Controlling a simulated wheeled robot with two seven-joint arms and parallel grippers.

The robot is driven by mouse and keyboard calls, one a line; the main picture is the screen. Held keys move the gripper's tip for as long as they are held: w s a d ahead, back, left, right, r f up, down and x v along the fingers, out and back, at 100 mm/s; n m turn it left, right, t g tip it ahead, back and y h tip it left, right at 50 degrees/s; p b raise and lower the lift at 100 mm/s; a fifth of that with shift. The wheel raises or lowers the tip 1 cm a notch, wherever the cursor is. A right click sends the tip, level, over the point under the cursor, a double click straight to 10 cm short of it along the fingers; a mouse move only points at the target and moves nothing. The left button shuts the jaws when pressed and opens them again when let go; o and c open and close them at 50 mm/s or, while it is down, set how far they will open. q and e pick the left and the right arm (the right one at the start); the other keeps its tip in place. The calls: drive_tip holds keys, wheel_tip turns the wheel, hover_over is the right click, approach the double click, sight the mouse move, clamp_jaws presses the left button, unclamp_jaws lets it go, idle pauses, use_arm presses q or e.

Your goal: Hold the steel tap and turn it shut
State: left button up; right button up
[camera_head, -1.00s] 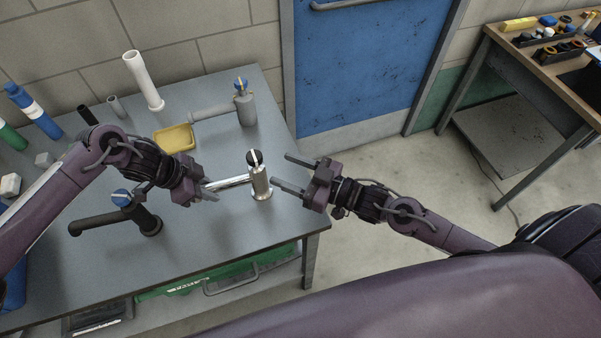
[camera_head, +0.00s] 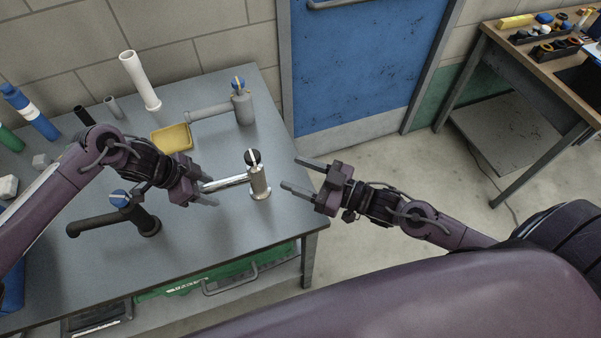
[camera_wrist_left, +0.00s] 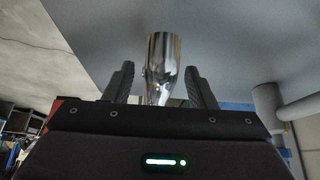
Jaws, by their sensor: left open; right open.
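The steel tap (camera_head: 259,184) stands upright near the right edge of the grey table, with a black knob (camera_head: 253,157) on top. Its shiny spout (camera_head: 225,183) points left toward my left gripper (camera_head: 211,192). That gripper is open, its fingers near the spout's end. In the left wrist view, the spout (camera_wrist_left: 161,66) shows between the two open fingers (camera_wrist_left: 161,84), with no contact visible. My right gripper (camera_head: 297,176) is open and empty, to the right of the tap and apart from it.
A grey tap with a blue knob (camera_head: 242,105) stands behind, and a dark tap with a blue knob (camera_head: 143,219) stands front left. A green crate (camera_head: 225,275) sits under the table.

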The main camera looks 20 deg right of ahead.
use_arm(q)
drive_tip(key=v, duration=1.2)
